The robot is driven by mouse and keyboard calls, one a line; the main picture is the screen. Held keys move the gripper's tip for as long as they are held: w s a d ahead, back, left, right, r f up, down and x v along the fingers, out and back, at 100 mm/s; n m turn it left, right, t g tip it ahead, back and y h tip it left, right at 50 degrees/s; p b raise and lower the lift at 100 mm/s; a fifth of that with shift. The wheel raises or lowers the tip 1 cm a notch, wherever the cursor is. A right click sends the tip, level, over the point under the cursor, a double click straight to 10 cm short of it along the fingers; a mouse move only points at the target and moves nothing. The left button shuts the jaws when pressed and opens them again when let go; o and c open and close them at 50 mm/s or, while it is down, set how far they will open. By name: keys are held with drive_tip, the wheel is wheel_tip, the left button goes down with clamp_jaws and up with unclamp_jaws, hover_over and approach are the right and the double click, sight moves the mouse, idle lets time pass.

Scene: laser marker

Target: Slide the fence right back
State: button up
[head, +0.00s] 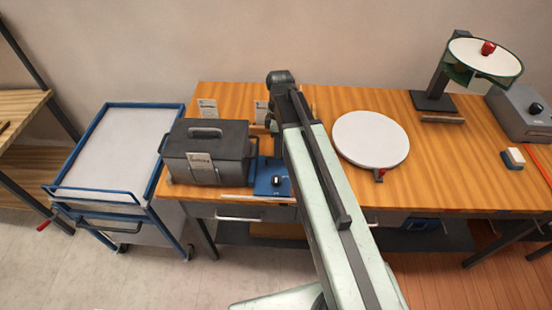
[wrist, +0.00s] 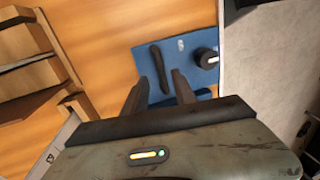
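A blue base plate (wrist: 182,57) lies on the wooden bench in the wrist view, with a black round knob (wrist: 206,59) on it. A slim dark bar (wrist: 157,60) stands on the plate left of the knob; it may be the fence, but I cannot tell for sure. My gripper (wrist: 161,76) is open, its two fingers either side of the bar's near end. I cannot tell whether either finger touches it. In the head view the blue plate (head: 264,188) shows beside my arm, which hides the gripper and the bar.
A dark grey lidded box (head: 208,155) stands close left of the plate. A white round turntable (head: 371,139) is to the right on the bench (head: 430,165). A blue-framed trolley (head: 125,140) stands left. In the wrist view, wooden shelving-like blocks (wrist: 35,55) are at left.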

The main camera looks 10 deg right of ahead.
drive_tip(key=shift+s+f+b, duration=0.1)
drive_tip(key=shift+f+b, duration=0.3)
drive_tip(key=shift+f, duration=0.55)
drive_tip(key=shift+r, duration=0.1)
drive_tip(key=shift+a, duration=0.1)
clamp_jaws()
drive_tip(key=shift+r, duration=0.1)
idle(0.3)
